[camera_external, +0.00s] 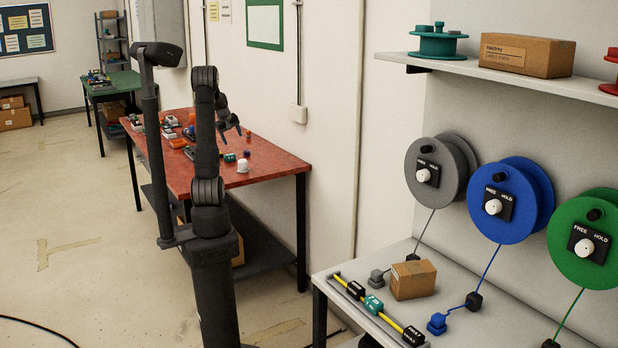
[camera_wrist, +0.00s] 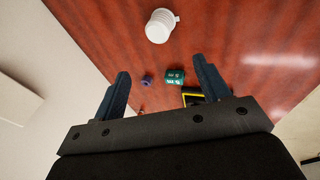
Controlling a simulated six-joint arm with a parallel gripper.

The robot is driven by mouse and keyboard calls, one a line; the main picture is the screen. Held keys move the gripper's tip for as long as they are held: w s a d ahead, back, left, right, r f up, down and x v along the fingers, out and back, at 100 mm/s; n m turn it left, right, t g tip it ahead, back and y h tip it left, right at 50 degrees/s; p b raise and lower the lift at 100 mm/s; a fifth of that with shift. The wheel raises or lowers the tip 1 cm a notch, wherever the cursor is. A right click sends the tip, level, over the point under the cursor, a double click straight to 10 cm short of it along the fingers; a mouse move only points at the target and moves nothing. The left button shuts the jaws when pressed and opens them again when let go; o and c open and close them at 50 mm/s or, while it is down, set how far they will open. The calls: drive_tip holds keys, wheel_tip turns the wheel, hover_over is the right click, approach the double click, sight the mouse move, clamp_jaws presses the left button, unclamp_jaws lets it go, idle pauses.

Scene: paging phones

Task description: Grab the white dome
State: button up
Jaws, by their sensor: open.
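The white dome (camera_wrist: 160,26) is a small white rounded piece with a ribbed rim. In the wrist view it lies at the top, beyond my fingertips, on the red-brown table. In the external view the white dome (camera_external: 242,165) sits near the table's front right corner. My gripper (camera_wrist: 160,85) is open, its two blue fingers apart with nothing held between them. In the external view my gripper (camera_external: 232,128) hangs above the table, farther back than the dome and apart from it.
A green labelled block (camera_wrist: 175,77) and a small blue piece (camera_wrist: 147,80) lie on the table between the fingers' lines. A black and yellow item (camera_wrist: 192,97) is partly hidden by my gripper. The red table (camera_external: 270,168) has clear surface right of the dome; a wall stands behind.

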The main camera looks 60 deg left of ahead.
drive_tip(key=shift+w, duration=0.1)
drive_tip(key=m+g+h, duration=0.2)
drive_tip(key=m+g, duration=0.2)
drive_tip(key=m, duration=0.2)
hover_over(242, 160)
drive_tip(key=w, duration=0.1)
wheel_tip(242, 160, down, 13)
drive_tip(key=shift+r, duration=0.2)
drive_tip(key=f, duration=0.2)
drive_tip(key=s+f, duration=0.1)
drive_tip(key=f, duration=0.1)
drive_tip(key=shift+d+f, duration=0.2)
drive_tip(key=shift+f, duration=0.5)
drive_tip(key=c, duration=1)
